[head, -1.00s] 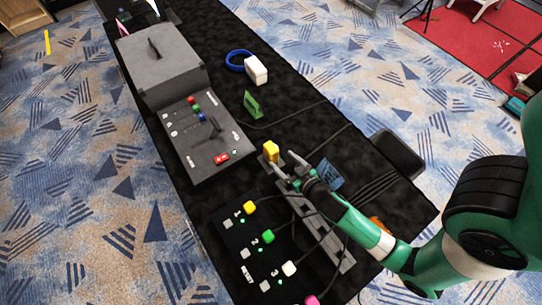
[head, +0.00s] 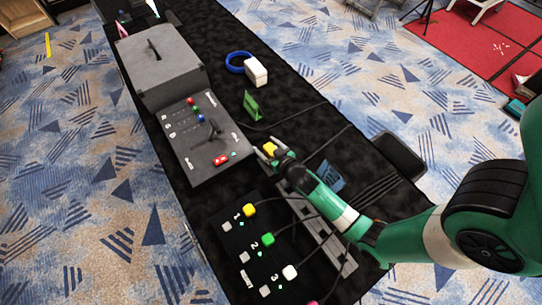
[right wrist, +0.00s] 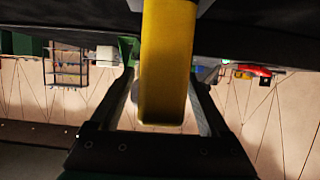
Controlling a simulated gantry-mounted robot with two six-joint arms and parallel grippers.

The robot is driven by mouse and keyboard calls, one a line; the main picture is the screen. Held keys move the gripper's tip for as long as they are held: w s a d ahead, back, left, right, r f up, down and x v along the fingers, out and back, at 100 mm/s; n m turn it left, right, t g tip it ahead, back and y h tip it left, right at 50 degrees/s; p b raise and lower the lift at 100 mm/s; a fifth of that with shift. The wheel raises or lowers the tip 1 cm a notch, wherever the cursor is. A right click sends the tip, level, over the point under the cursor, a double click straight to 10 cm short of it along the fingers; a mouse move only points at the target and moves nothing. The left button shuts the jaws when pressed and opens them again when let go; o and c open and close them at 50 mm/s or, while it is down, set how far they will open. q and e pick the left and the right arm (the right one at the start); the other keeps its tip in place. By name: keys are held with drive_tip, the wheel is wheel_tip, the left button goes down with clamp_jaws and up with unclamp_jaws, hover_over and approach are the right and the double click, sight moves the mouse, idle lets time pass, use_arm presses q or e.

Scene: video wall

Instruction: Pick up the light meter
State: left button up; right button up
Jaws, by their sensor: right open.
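The light meter looks to be the yellow upright block (head: 270,148) on the black table, right of the grey control panel. In the right wrist view the yellow body (right wrist: 166,70) stands large between my fingers, with a grey rounded part at its left edge. My right gripper (head: 269,153) is at the block, one finger on each side, open. In the wrist view its fingers (right wrist: 168,105) show gaps to the yellow body. The arm hides part of the block's lower side in the head view. My left gripper is not in view.
A grey control panel (head: 203,162) lies left of the block. A green bracket (head: 252,106), white box (head: 256,71) and blue ring (head: 237,61) stand farther back. A black button board (head: 247,222), a grey slotted rail (head: 318,235) and several cables lie nearer.

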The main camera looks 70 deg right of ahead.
drive_tip(key=shift+c, duration=0.3)
clamp_jaws()
drive_tip(key=shift+r, duration=0.2)
